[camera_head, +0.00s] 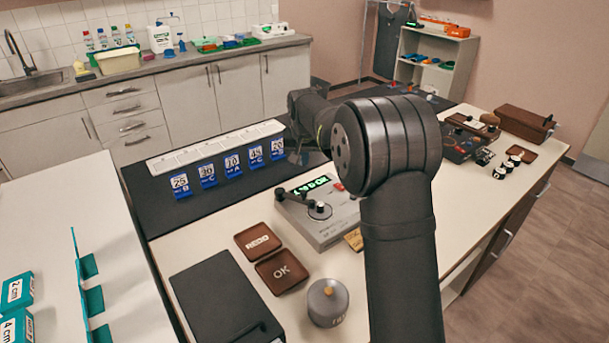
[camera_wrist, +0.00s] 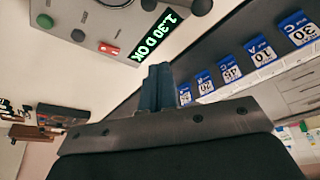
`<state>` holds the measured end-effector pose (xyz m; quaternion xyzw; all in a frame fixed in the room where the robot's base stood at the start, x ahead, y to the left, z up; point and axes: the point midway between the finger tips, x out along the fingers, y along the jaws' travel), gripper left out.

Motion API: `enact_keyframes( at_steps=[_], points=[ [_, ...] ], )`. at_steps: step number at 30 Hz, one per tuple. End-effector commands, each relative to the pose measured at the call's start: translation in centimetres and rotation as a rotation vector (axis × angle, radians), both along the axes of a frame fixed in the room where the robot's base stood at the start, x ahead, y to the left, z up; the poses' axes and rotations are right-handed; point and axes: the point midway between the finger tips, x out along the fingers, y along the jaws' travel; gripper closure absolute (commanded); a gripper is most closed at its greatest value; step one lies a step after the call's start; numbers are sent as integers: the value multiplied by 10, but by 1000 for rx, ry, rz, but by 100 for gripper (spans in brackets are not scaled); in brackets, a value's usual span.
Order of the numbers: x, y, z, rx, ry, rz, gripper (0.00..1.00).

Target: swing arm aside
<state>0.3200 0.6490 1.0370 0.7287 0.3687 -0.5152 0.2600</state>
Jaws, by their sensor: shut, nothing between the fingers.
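A grey metering device (camera_head: 325,224) stands on the bench, with a green-lit display that reads "1.30 D OK" in the wrist view (camera_wrist: 158,34). Its dark swing arm (camera_head: 298,201) lies across its top, from a round grey part to a black knob at the left end. In the wrist view only part of the device's top shows, with a red button and a green button. My gripper (camera_wrist: 160,86) is shut and empty, its fingers together. It is apart from the swing arm, above the dark mat behind the device. My own arm hides the device's right side.
Several blue numbered holders (camera_head: 231,166) stand on the dark mat (camera_head: 195,205) behind the device, before a white strip (camera_head: 215,147). REDO (camera_head: 258,241) and OK (camera_head: 281,272) trays, a black case (camera_head: 222,299) and a grey lidded pot (camera_head: 327,303) are in front.

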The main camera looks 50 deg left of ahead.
Motion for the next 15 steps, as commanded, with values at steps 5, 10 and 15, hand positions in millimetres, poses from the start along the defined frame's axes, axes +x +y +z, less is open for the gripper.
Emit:
enact_keyframes(
  at_steps=[5,10,15],
  points=[
    [5,7,-27,-4,1,1,100],
    [13,17,-63,-4,1,1,100],
    [18,25,-94,-3,0,2,100]
  ],
)
